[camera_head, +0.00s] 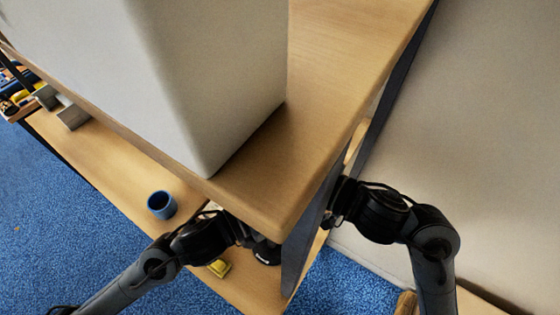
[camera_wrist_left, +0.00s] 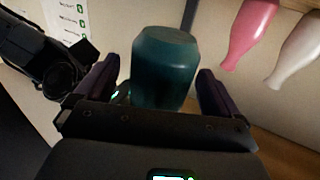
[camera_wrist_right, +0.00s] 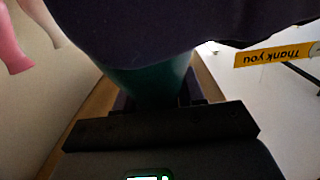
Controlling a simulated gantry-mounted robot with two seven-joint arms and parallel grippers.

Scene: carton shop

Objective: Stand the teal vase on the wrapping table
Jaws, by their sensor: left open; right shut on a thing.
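The teal vase (camera_wrist_left: 163,70) shows in the left wrist view between the two fingers of my left gripper (camera_wrist_left: 157,75), which stands open around it. In the right wrist view the vase (camera_wrist_right: 148,82) sits between the fingers of my right gripper (camera_wrist_right: 155,98), which is shut on it. A large dark shape covers the top of that view and hides part of the vase. In the head view both grippers reach in beside and under the wooden top, and the vase is hidden. I cannot tell which surface is the wrapping table.
A large pale box (camera_head: 215,80) stands on the wooden top (camera_head: 330,60). A blue cup (camera_head: 161,204) and a yellow object (camera_head: 219,267) are on the lower board. A pink bottle (camera_wrist_left: 250,35) and a white bottle (camera_wrist_left: 297,52) show near the left gripper. A yellow "Thank you" sign (camera_wrist_right: 275,56) is at right.

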